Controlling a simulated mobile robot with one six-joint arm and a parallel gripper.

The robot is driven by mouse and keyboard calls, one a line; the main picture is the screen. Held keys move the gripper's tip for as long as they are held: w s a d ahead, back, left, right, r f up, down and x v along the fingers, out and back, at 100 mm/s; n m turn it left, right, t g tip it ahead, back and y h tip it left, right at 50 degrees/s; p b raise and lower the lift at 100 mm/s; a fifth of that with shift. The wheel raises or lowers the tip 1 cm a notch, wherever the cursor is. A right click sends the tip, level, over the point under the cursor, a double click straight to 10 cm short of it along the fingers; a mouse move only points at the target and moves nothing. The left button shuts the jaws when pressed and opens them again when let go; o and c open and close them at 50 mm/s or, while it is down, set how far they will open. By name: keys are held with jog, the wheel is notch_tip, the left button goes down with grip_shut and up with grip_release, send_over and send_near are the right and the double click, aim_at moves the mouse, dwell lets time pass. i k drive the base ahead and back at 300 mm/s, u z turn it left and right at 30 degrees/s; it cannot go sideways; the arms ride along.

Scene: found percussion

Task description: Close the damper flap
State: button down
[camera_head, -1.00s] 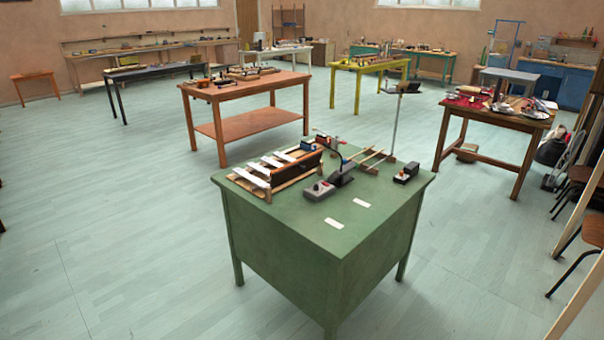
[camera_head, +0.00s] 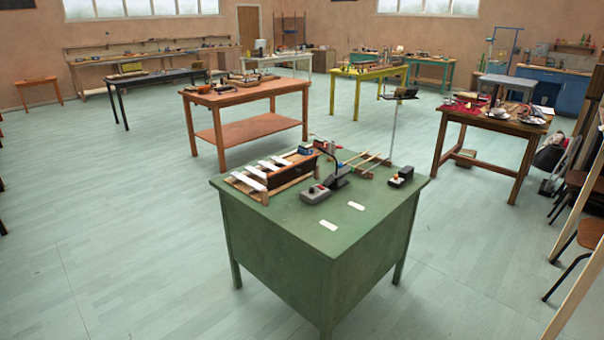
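A small instrument with pale bars (camera_head: 262,170) on a wooden frame stands at the left back of the green table (camera_head: 290,250). A dark brown panel (camera_head: 292,174) runs along its right side, beside the ends of the bars; it looks like the damper flap. It appears to stand up from the frame, but it is small, and I cannot tell its exact angle or whether it touches the bars. My gripper is not in view.
On the green table are a grey box with a red button (camera_head: 315,194), a black gooseneck stand (camera_head: 337,178), a dark small box (camera_head: 401,177), wooden rails (camera_head: 368,160) and two white labels. An orange table (camera_head: 245,95) stands behind. The floor left of the green table is clear.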

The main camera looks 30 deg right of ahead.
aim_at(279, 177)
jog(key=z, duration=0.1)
jog(key=i, duration=0.95)
jog(key=u, duration=0.1)
